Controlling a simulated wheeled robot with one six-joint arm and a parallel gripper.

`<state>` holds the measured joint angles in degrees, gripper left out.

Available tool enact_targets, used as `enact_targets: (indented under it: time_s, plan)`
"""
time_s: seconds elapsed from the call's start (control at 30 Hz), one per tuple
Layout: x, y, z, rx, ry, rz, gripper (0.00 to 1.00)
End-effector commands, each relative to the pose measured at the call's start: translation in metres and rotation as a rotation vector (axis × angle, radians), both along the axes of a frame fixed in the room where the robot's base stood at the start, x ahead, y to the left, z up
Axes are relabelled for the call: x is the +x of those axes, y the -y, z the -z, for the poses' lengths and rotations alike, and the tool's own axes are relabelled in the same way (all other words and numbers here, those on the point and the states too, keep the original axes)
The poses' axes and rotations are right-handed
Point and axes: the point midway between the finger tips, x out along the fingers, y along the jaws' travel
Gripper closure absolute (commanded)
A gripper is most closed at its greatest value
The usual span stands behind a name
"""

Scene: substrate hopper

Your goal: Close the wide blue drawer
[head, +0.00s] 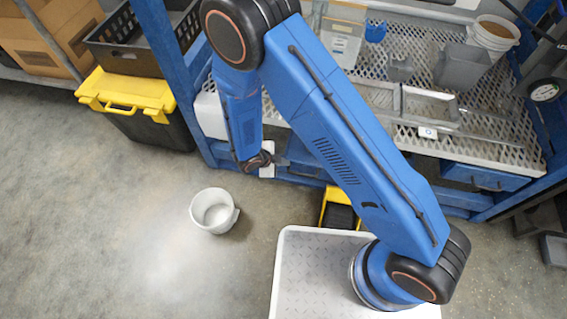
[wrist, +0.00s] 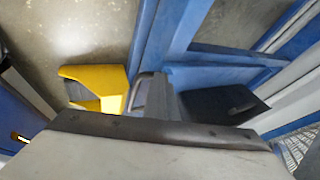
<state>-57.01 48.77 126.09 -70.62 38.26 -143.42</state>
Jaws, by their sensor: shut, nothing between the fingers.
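A blue drawer front (head: 486,177) with a dark handle shows under the right end of the bench in the head view. Another blue panel (head: 302,152) shows under the bench just left of my arm. My arm hides the stretch between them, so I cannot tell which is the wide drawer or how far it stands out. My gripper (head: 266,164) is shut and empty, low at the bench's front left, close beside the left blue panel. Whether it touches the panel is unclear.
A white cup-like container (head: 213,211) stands on the floor. A yellow and black bin (head: 340,208) lies beneath my arm. A black tote with yellow lid (head: 130,95) stands left of the blue post (head: 160,50). The mesh bench top (head: 415,140) holds several containers. Floor at left front is clear.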

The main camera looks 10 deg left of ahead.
Motion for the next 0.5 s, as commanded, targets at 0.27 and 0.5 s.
enact_targets:
  time_s: [0.27,0.5]
  plan:
    - [-0.002,0.001,-0.002,-0.001,0.009,0.003,1.0]
    - [-0.031,0.0,-0.011,0.004,0.007,0.01,1.0]
